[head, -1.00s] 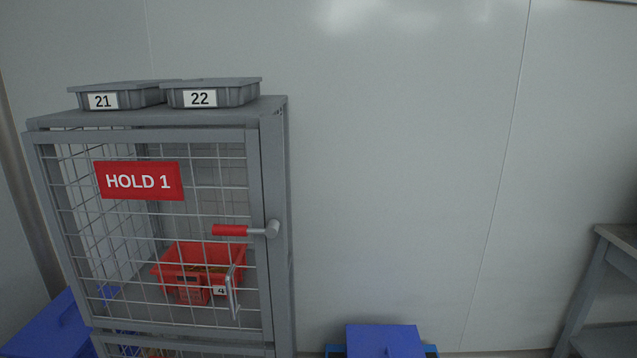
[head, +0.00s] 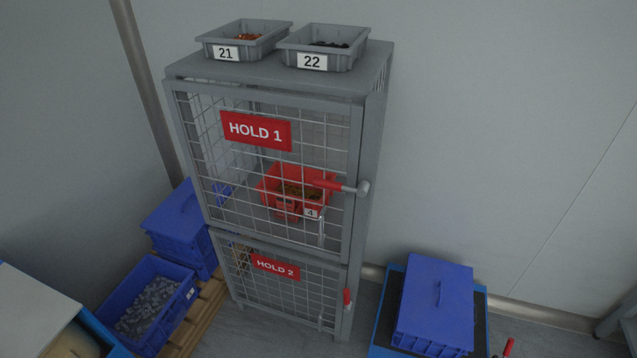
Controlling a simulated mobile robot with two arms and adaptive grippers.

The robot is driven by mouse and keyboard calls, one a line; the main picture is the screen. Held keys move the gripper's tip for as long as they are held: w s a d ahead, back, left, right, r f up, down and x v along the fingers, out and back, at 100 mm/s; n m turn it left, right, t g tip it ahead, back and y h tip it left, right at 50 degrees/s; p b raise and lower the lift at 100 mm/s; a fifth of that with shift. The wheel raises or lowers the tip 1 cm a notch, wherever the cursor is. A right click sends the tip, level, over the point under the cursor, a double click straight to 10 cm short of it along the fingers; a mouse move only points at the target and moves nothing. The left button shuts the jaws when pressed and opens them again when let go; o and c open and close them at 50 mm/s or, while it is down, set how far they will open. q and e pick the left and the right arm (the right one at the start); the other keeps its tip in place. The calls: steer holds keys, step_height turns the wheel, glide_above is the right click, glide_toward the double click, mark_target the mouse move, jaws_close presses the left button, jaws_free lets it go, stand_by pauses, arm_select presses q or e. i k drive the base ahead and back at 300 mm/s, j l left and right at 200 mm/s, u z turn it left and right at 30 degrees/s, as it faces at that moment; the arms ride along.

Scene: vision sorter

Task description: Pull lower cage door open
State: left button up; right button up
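The lower cage door (head: 288,297), with a red HOLD 2 sign (head: 275,266), is in the lower middle of the head view and looks shut. It is a grey frame with wire mesh. A red lever (head: 347,298) sits at its right edge, pointing roughly upright. A thin pull handle (head: 321,322) shows low on the door's right side. The upper door with the HOLD 1 sign (head: 257,130) is shut, its red lever (head: 333,185) lying level. Neither of my grippers is in view.
A blue lidded crate (head: 436,304) stands right of the cage on a dark platform. On the left are a stacked blue crate (head: 183,227) and an open blue crate (head: 131,286) of grey pieces on a pallet. Grey bins 21 (head: 213,50) and 22 (head: 289,59) stand on top.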

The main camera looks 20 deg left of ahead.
mark_target(277, 268)
steer(key=u, duration=0.85)
